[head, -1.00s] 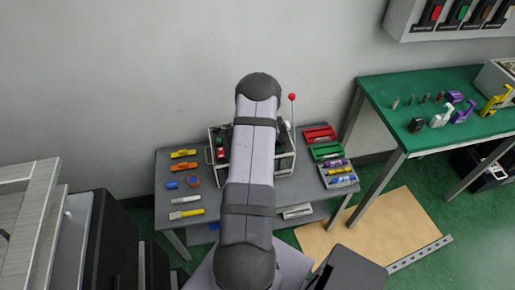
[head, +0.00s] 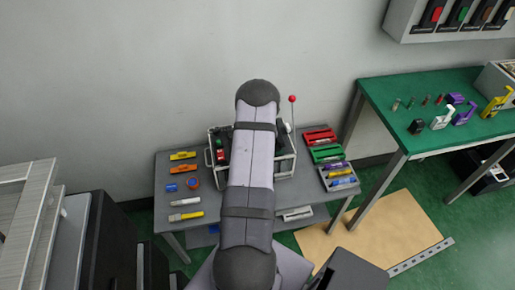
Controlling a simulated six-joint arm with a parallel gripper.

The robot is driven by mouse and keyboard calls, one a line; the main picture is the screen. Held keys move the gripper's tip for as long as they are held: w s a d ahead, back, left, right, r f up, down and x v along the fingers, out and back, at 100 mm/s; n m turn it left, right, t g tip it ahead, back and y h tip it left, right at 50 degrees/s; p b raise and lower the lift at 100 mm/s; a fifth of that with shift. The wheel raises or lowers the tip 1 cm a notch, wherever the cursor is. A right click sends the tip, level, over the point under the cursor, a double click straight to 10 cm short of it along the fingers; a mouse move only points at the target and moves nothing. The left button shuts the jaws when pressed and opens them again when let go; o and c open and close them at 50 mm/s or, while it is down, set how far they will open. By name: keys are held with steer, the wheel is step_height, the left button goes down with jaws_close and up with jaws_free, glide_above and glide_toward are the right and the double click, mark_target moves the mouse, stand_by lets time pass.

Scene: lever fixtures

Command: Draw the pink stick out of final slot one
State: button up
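No pink stick and no marked final slot can be made out in the head view. A metal-framed fixture (head: 286,166) stands on the grey table, largely covered by my arm. A thin upright lever with a red ball (head: 292,98) rises behind its right side. Red and green parts (head: 221,154) show inside the frame at its left. My gripper is hidden behind my own arm, so its fingers and anything in them cannot be seen.
The grey table (head: 176,222) holds yellow, orange, blue and white items at left. Red, green and grey trays (head: 341,185) stand at its right. A green bench (head: 390,90) with small parts stands at right. A wall box (head: 460,22) hangs above it.

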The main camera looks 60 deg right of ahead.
steer(key=shift+r+p, duration=0.75)
steer(key=shift+p, duration=0.15)
stand_by(1.3)
steer(key=shift+r+p, duration=1.45)
steer(key=shift+p, duration=0.3)
steer(key=shift+r, duration=0.1)
steer(key=shift+r+p, duration=0.95)
steer(key=shift+p, duration=0.2)
